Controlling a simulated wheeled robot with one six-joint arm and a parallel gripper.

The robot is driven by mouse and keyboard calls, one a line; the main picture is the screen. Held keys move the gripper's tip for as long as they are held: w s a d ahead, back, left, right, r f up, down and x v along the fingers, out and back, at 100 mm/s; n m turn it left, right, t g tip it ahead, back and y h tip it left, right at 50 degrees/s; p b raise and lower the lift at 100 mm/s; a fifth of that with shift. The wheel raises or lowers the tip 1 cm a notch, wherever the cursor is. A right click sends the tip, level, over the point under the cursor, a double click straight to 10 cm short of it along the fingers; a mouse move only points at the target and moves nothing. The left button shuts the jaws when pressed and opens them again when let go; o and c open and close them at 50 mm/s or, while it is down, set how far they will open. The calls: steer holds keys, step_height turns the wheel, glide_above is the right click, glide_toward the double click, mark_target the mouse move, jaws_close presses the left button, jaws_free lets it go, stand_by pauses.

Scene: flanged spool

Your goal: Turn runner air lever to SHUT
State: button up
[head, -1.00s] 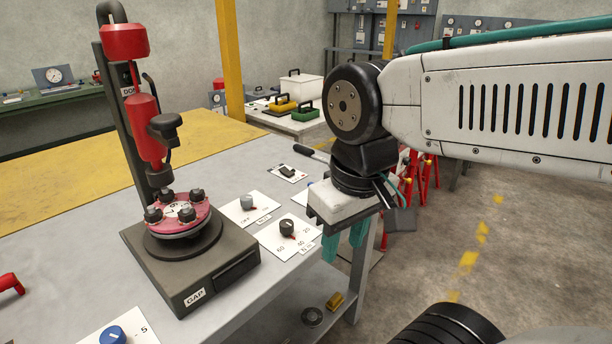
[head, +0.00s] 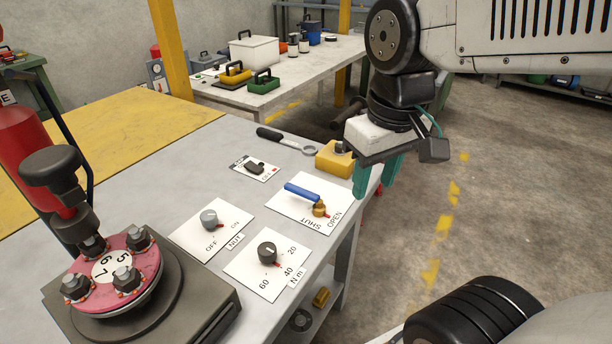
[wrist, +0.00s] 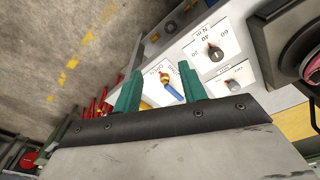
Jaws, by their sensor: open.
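The runner air lever (head: 302,193) has a blue handle on a brass valve body. It sits on a white plate (head: 330,225) marked SHUT and OPEN near the bench's right edge. The handle points to the upper left, away from the brass body. In the wrist view the lever (wrist: 172,90) shows between the fingers, some way beyond them. My gripper (head: 378,178) has teal fingers, open and empty. It hangs to the right of the lever, around the bench edge, apart from it. The wrist view shows both fingers (wrist: 157,90) spread.
A torque dial (head: 267,253) and an ON/OFF nut knob (head: 209,219) sit left of the lever. A black switch (head: 255,167), a wrench-like tool (head: 285,140) and a yellow block (head: 335,158) lie behind. The flanged spool (head: 115,270) stands at lower left.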

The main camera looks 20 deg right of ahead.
steer(key=w+a+f+n, duration=0.1)
steer(key=w+f+n, duration=0.15)
steer(key=w, duration=0.95)
steer(key=n+g, duration=0.1)
steer(key=n, duration=0.2)
glide_above(296, 188)
step_height(296, 188, down, 8)
steer(key=shift+r, duration=0.1)
step_height(296, 188, down, 8)
steer(key=shift+r, duration=0.1)
jaws_close()
